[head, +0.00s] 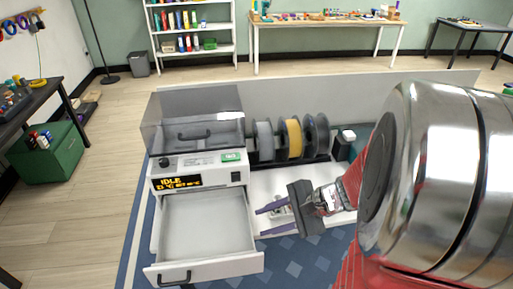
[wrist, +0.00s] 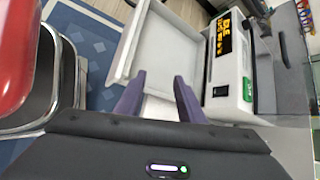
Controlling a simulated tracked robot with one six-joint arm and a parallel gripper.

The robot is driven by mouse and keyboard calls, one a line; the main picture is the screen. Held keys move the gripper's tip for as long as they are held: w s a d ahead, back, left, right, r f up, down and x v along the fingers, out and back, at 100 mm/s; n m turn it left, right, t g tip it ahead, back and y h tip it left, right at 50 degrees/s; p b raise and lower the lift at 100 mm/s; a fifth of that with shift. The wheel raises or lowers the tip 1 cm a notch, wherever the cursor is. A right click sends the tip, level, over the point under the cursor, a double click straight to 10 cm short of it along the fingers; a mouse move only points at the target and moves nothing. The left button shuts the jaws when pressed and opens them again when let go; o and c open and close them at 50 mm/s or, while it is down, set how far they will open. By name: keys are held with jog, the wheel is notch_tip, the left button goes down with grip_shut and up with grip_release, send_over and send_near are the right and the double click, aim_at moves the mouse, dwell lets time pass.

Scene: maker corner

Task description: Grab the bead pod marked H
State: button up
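My gripper (head: 262,222) is over the white worktop to the right of the machine's open drawer (head: 205,222). Its two purple fingers are apart, and I see nothing held between them; the wrist view also shows them spread (wrist: 160,88). A small pale grey item (head: 281,207) shows behind the fingers in the head view, partly hidden by the gripper. I cannot tell what it is. I cannot make out a bead pod or a letter H in either view. The drawer is pulled out and looks empty; it also shows in the wrist view (wrist: 133,43).
The white machine (head: 200,172) has a lit display reading IDLE and a clear lid (head: 195,118). Several spools (head: 291,138) stand on a rack right of it. A small white-topped container (head: 348,136) is farther right. My arm hides the worktop's right side.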

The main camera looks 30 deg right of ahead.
jog(key=s+d+f+m+t+h, duration=0.2)
jog(key=d+f+m, duration=0.3)
jog(key=d+m, duration=0.4)
jog(key=s+d+f+m+t+h, duration=0.2)
jog(key=d+f+m+t+h, duration=0.2)
jog(key=d+m, duration=0.5)
jog(key=d+t+h, duration=0.1)
jog(key=d, duration=0.4)
jog(key=shift+d+f+h, duration=0.3)
jog(key=shift+f, duration=0.05)
jog(key=shift+x, duration=4.3)
jog(key=shift+w, duration=0.1)
jog(key=shift+x, duration=2.5)
jog(key=shift+a, duration=0.15)
jog(key=shift+c, duration=0.7)
